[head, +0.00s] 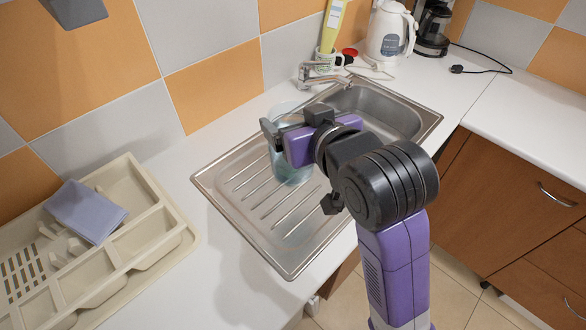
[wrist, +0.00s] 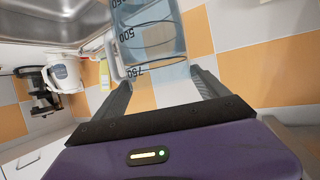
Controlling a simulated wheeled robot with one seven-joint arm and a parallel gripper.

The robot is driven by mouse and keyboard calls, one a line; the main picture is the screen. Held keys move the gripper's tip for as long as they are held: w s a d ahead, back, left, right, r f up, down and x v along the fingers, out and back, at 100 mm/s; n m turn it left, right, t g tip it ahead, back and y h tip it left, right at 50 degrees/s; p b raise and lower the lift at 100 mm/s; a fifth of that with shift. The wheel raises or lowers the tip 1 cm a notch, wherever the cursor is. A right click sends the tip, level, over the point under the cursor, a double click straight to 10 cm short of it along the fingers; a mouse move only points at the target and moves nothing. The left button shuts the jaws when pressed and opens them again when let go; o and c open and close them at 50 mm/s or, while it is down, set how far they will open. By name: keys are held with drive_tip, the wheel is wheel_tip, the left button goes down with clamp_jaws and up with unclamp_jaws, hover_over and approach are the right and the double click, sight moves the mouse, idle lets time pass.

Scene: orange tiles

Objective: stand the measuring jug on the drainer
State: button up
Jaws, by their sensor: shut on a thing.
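The measuring jug (head: 291,171) is clear and bluish. In the wrist view it (wrist: 150,45) shows dark marks, with 500 and 750 readable. My gripper (head: 279,133) is shut on the jug near its rim; in the wrist view the fingers (wrist: 162,88) lie on either side of it. The drainer (head: 240,184) is the ridged steel part of the sink unit, left of the basin.
The sink basin (head: 377,108) and tap (head: 318,76) lie behind and right of the jug. A beige cutlery tray (head: 150,238) with a folded lilac cloth (head: 85,210) is at the left. A white kettle (head: 388,35) and coffee maker (head: 434,28) stand at the back. The drainer's left part is clear.

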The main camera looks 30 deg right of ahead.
sight(302, 172)
wheel_tip(302, 172, down, 12)
drive_tip(key=shift+f, duration=0.25)
idle(0.3)
drive_tip(key=shift+f+b, duration=0.1)
drive_tip(key=shift+b, duration=0.2)
drive_tip(key=o, duration=2)
drive_tip(key=shift+f, duration=0.15)
drive_tip(key=shift+c, duration=0.2)
drive_tip(key=shift+r, duration=0.2)
drive_tip(key=p+v, duration=0.3)
drive_tip(key=v, duration=0.6)
drive_tip(key=shift+s+r, duration=0.1)
drive_tip(key=shift+r, duration=0.15)
drive_tip(key=p+v, duration=0.2)
drive_tip(key=shift+s+f+p, duration=0.15)
drive_tip(key=shift+s+p, duration=0.15)
drive_tip(key=shift+s, duration=0.05)
